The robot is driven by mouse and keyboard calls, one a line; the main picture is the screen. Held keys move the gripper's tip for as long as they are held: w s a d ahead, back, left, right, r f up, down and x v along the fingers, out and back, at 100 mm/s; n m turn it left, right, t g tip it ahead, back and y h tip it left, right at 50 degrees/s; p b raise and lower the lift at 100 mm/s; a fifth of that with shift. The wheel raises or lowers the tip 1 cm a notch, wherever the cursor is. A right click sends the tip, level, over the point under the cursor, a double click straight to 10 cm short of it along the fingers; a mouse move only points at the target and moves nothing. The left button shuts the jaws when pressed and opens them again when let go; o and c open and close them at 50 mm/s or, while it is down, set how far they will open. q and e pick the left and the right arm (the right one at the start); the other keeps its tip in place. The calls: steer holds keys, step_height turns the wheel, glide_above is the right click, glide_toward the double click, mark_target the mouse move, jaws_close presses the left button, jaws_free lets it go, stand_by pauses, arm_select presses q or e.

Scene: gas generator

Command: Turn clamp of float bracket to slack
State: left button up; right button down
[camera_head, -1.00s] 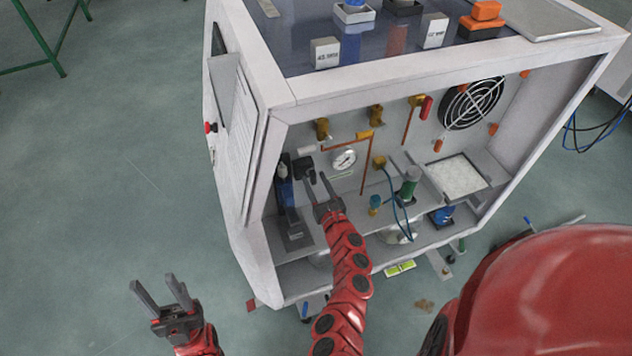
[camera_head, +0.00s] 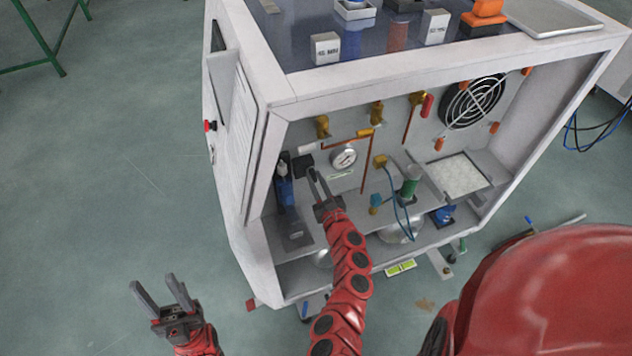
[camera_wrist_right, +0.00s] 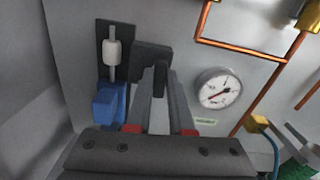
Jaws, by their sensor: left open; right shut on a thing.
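The float bracket shows in the head view as a dark upright plate with a blue body (camera_head: 285,190) at the left inside the cabinet. In the right wrist view it has a white float (camera_wrist_right: 112,52) on a rod above the blue body (camera_wrist_right: 107,105). The black clamp (camera_head: 304,165) is just right of it and also shows in the right wrist view (camera_wrist_right: 150,62). My right gripper (camera_head: 315,171) is shut on the clamp; its fingers (camera_wrist_right: 160,72) hide the contact. My left gripper (camera_head: 158,283) is open and empty, outside the cabinet at the lower left.
The cabinet (camera_head: 262,150) frames the work space with side walls and a top edge. A pressure gauge (camera_head: 344,157) and copper pipes (camera_head: 364,175) are right of the clamp. A green-and-grey cylinder (camera_head: 410,185) and a fan (camera_head: 470,102) are further right.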

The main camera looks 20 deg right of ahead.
steer(key=n+b, duration=0.3)
steer(key=n, duration=0.1)
steer(key=shift+a+f+b, duration=0.1)
steer(key=shift+f+b, duration=0.15)
steer(key=shift+b, duration=0.1)
steer(key=n+b, duration=0.8)
steer(key=n, duration=0.4)
steer(key=shift+a+n, duration=0.15)
steer(key=shift+n, duration=0.45)
steer(key=c, duration=0.8)
jaws_free()
